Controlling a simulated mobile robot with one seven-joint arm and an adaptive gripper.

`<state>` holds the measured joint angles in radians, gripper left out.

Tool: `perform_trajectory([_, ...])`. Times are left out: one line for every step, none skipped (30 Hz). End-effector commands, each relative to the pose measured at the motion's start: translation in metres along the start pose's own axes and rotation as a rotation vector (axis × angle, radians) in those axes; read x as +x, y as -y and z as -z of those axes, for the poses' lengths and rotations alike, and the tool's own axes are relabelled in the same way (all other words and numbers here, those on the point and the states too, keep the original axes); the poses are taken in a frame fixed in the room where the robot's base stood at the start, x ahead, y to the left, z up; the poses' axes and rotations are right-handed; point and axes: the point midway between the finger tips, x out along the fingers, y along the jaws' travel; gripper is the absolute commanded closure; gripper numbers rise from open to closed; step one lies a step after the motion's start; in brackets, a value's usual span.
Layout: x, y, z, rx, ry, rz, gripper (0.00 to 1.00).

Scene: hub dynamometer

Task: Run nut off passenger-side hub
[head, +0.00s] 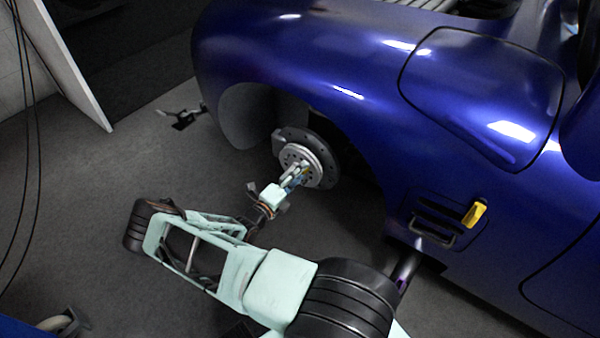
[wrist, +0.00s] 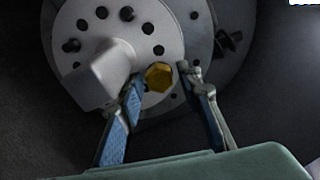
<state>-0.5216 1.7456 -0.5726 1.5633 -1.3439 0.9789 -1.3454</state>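The passenger-side hub (head: 322,160) is bare of its wheel under the blue car's front arch, with a dark brake disc behind it. In the wrist view the pale hub face (wrist: 158,30) has several holes and dark studs around a protruding grey centre (wrist: 95,76). A brass-coloured hex nut (wrist: 159,76) sits at the lower right of the hub face. My gripper (wrist: 162,80) is open, with its blue-padded fingers on either side of the nut. A gap shows on the right; whether the left fingertip touches is unclear. The head view shows my gripper (head: 296,175) at the hub.
The blue car body (head: 340,60) overhangs the hub. A yellow handle (head: 474,214) is in a recess on its side. A dark metal item (head: 183,119) lies on the floor beyond the front end. Cables (head: 30,140) hang at the far left.

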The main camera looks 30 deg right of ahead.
Motion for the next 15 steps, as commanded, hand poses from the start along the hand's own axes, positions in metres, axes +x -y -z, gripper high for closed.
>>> perform_trajectory([0.0000, -0.0001, -0.0001, -0.001, 0.000, 0.000, 0.67])
perform_trajectory([0.0000, -0.0001, 0.0000, -0.001, 0.000, 0.000, 0.68])
perform_trajectory([0.0000, -0.0001, -0.0001, -0.001, 0.000, 0.000, 0.73])
perform_trajectory([0.0000, -0.0001, -0.0001, -0.002, 0.000, 0.000, 0.76])
perform_trajectory([0.0000, -0.0001, -0.0001, -0.002, 0.000, 0.000, 0.79])
perform_trajectory([0.0000, -0.0001, -0.0001, -0.002, 0.000, 0.000, 0.84])
perform_trajectory([0.0000, 0.0000, -0.0001, -0.002, 0.000, 0.000, 0.87])
perform_trajectory([0.0000, 0.0000, -0.0001, -0.003, 0.000, 0.000, 0.90])
perform_trajectory([0.0000, 0.0001, -0.0001, -0.003, 0.000, 0.000, 0.95])
perform_trajectory([0.0000, 0.0001, -0.0001, -0.003, 0.000, 0.000, 0.98])
perform_trajectory([0.0000, 0.0002, -0.0001, -0.003, 0.000, 0.001, 1.00])
perform_trajectory([0.0000, 0.0002, -0.0001, -0.003, 0.000, 0.001, 1.00])
perform_trajectory([0.0000, 0.0002, -0.0001, -0.004, 0.000, 0.001, 1.00])
perform_trajectory([0.0000, 0.0000, -0.0001, -0.009, 0.000, 0.001, 1.00])
perform_trajectory([0.0000, -0.0004, 0.0000, -0.024, 0.000, 0.001, 1.00])
